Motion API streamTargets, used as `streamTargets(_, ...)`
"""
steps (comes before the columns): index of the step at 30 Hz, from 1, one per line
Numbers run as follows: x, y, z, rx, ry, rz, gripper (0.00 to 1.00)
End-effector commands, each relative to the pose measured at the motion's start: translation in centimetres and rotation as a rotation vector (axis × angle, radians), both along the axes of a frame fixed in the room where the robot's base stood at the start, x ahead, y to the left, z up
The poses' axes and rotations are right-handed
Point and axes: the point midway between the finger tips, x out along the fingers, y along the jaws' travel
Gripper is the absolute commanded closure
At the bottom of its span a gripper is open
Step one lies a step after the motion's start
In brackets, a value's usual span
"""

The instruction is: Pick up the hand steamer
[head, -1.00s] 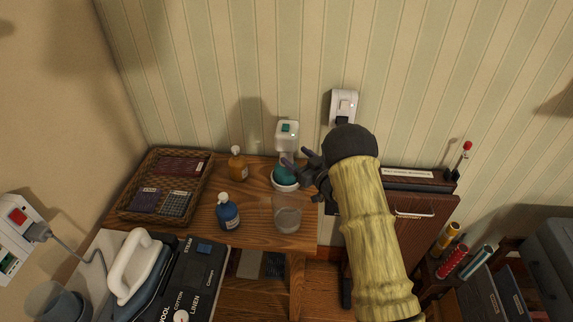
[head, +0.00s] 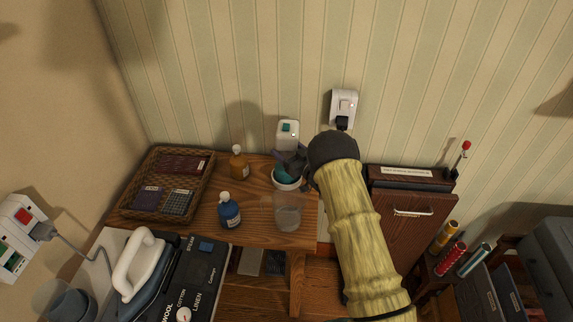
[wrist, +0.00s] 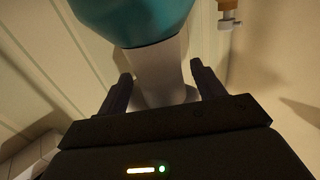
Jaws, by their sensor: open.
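The hand steamer stands on the wooden table, with a white head (head: 288,132) bearing a green button and a teal part (head: 286,173) below it. A clear cup-like container (head: 288,214) is in front of it. My gripper (head: 291,160) reaches in from the right at the steamer and partly hides its middle. In the wrist view, my open gripper (wrist: 160,73) has one finger on each side of the steamer's white narrow part (wrist: 158,68), under the teal part (wrist: 140,18). I cannot tell whether either finger touches it.
An amber bottle (head: 238,162) and a blue bottle (head: 229,211) stand left of the steamer. A wicker basket (head: 205,178) is further left, and an iron (head: 140,265) is at front left. The striped wall with a plugged outlet (head: 343,108) is close behind.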

Motion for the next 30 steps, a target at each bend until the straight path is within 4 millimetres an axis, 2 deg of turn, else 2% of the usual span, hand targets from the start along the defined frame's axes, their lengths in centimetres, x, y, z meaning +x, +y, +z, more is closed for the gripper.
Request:
streamTargets(8,-0.13,0.41,0.02,0.000,0.000,0.006,0.32)
streamTargets(18,-0.13,0.41,0.03,0.000,0.000,0.006,0.99)
streamTargets(30,-0.07,0.43,0.35,0.003,-0.006,0.006,1.00)
